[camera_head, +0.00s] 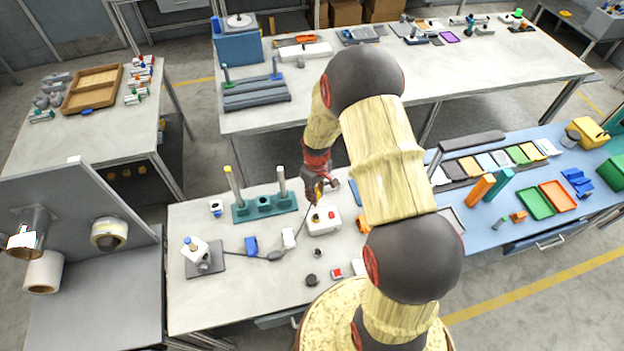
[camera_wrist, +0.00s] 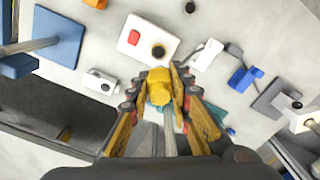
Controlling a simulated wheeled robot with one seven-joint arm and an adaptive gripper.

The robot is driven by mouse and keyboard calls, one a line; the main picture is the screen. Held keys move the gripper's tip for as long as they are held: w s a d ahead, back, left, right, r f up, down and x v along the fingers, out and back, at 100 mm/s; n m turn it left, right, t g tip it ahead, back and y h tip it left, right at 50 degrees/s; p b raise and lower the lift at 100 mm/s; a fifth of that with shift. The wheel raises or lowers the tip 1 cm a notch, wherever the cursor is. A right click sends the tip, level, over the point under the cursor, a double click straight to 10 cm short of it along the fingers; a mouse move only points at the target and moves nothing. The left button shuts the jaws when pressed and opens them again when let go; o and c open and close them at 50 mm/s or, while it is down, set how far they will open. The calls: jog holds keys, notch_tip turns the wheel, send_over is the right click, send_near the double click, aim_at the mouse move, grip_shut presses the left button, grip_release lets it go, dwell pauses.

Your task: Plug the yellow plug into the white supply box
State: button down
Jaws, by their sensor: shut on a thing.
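The yellow plug (camera_wrist: 157,80) is between the two fingers of my gripper (camera_wrist: 158,92) in the wrist view, and the fingers are shut on it. The white supply box (camera_head: 318,229) stands on the light workbench, with a red button and a dark round socket on top. In the wrist view the white supply box (camera_wrist: 143,27) is beyond the plug, its dark socket apart from the plug. In the head view my gripper (camera_head: 318,192) is just above and behind the box. A dark cord runs from the gripper down to the bench.
A teal rack (camera_head: 265,208) with upright posts stands left of the box. A dark round knob (camera_head: 312,280) and a small red-topped block (camera_head: 337,273) lie in front.

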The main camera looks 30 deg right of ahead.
jog(key=shift+d, duration=0.15)
jog(key=shift+f+b, duration=3.1)
jog(key=shift+f, duration=1.6)
jog(key=shift+f, duration=0.1)
jog(key=shift+f+b, duration=1.5)
jog(key=shift+f, duration=0.35)
jog(key=c, duration=1.6)
grip_release()
jog(key=shift+c, duration=0.2)
jog(key=shift+o, duration=0.5)
jog(key=shift+r, duration=0.1)
notch_tip(320, 180, up, 12)
jog(key=shift+f, duration=0.1)
